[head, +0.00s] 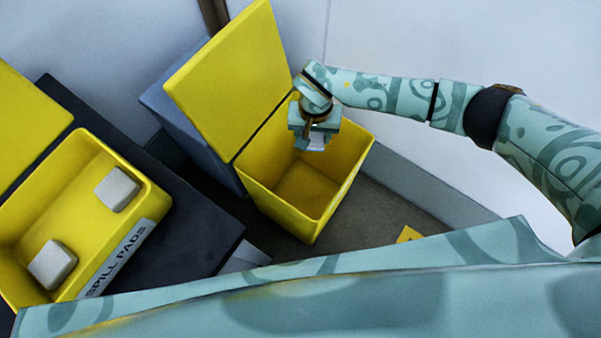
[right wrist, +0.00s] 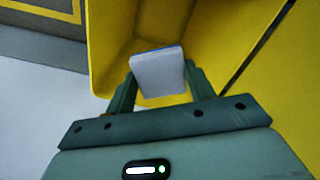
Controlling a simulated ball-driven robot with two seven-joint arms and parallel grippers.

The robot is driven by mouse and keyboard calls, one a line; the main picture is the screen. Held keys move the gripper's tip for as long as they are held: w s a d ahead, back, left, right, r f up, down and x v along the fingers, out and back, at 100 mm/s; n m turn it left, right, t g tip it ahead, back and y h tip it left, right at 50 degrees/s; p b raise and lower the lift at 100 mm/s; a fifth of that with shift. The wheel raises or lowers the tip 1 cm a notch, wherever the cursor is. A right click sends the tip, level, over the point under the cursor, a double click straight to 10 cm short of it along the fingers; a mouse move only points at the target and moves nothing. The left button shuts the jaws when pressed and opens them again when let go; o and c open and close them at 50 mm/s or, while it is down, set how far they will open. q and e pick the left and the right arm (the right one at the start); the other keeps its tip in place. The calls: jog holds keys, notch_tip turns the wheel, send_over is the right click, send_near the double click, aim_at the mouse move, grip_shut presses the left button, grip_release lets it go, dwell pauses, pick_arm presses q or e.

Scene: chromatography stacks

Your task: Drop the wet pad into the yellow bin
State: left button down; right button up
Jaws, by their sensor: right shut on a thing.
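The yellow bin (head: 280,208) stands on the floor in the middle of the head view, its lid (head: 232,75) raised on the left side. My right gripper (head: 314,143) is over the bin's open mouth, near its far right part. In the right wrist view my right gripper (right wrist: 158,80) is shut on a pale grey-white pad (right wrist: 159,73) with a blue edge. The pad also shows in the head view (head: 316,145), small and partly hidden by the gripper. Yellow bin walls (right wrist: 115,40) lie beyond the pad. My left gripper is not in view.
A yellow box labelled SPILL PADS (head: 150,207) sits on a dark surface (head: 195,225) at left, holding two pale pads (head: 117,189) (head: 52,265). A grey-blue container (head: 180,120) stands beside the bin's left side. A white wall is behind. A yellow mark (head: 408,234) is on the floor at right.

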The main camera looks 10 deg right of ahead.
jog(key=shift+f, duration=0.7)
jog(key=o, duration=1)
jog(key=shift+o, duration=0.2)
